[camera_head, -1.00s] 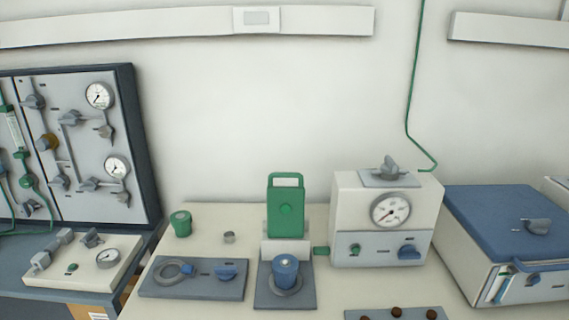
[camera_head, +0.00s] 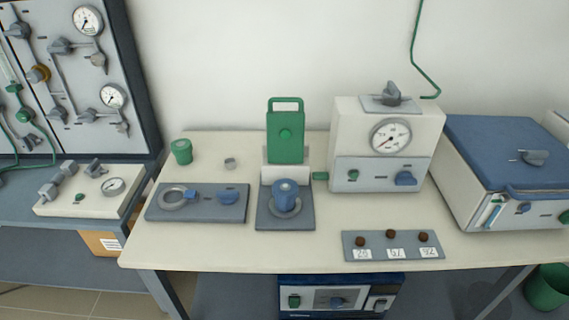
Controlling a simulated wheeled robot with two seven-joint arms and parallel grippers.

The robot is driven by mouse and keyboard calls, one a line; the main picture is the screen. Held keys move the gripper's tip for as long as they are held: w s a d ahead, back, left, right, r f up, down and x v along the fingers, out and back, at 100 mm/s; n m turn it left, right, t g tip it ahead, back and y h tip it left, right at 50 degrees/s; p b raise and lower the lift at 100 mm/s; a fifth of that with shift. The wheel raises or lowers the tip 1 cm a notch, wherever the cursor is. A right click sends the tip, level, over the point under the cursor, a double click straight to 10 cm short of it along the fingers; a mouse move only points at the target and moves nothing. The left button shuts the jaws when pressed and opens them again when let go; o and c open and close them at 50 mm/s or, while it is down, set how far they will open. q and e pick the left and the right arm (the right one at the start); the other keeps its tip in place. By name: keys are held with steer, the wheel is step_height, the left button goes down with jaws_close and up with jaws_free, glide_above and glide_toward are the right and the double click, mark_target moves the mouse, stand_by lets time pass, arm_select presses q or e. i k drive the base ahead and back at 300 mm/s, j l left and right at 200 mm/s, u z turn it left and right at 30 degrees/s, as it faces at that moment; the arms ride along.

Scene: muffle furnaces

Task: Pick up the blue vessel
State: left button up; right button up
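The blue vessel (camera_head: 286,194) is a small blue cup-like body with a lighter top. It stands upright in a grey ring on a dark grey base plate (camera_head: 285,222), in front of a green upright block with a handle (camera_head: 286,138). Neither of my grippers shows in the head view, so nothing is seen touching the vessel.
A grey panel with a ring and blue knob (camera_head: 197,202) lies left of it. A white gauge box (camera_head: 388,150) stands to the right. A plate with several brown knobs (camera_head: 393,246) lies near the front edge. The table (camera_head: 200,252) is bare at front left.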

mark_target(286, 207)
steer(key=i+l, duration=0.1)
steer(key=l, duration=0.5)
steer(key=i+l+u, duration=0.1)
steer(key=l, duration=0.5)
steer(key=i+l, duration=0.1)
steer(key=l, duration=0.5)
